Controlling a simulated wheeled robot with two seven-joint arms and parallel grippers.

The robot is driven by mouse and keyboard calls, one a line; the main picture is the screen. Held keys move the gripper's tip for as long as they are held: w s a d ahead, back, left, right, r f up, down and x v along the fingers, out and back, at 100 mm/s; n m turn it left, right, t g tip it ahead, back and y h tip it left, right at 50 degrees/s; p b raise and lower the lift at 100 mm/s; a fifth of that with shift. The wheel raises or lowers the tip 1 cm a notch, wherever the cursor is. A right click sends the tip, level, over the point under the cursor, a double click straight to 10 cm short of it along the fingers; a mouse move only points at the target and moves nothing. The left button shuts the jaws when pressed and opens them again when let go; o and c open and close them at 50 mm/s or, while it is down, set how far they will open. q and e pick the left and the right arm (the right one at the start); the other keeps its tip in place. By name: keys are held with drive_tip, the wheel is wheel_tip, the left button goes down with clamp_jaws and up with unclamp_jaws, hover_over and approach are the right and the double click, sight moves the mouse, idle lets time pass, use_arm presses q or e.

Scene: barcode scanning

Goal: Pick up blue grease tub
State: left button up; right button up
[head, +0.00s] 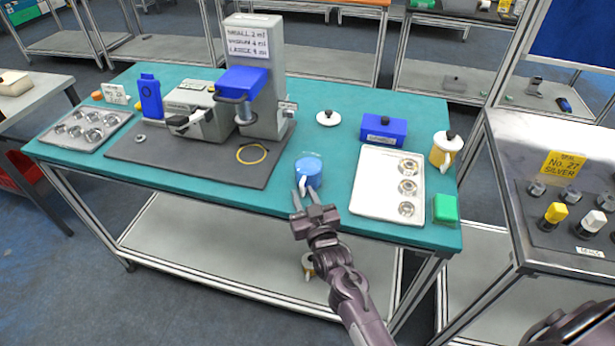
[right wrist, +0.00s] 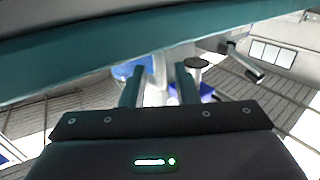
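The blue grease tub (head: 309,169) stands near the front edge of the teal table (head: 150,178), right of the dark mat. A white handle-like part (head: 302,186) shows on its front side. My right gripper (head: 312,208) is just in front of the tub, at the table's front edge. In the right wrist view my right gripper (right wrist: 158,88) has its two fingers apart. A pale upright part (right wrist: 158,72) shows between or beyond them, with blue of the tub (right wrist: 127,69) to the left. I cannot tell whether the fingers touch it. My left gripper is not in view.
A press (head: 258,80) stands behind. A yellow ring (head: 251,153) lies on the dark mat (head: 215,172).

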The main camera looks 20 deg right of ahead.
clamp_jaws()
drive_tip(key=shift+r, duration=0.15)
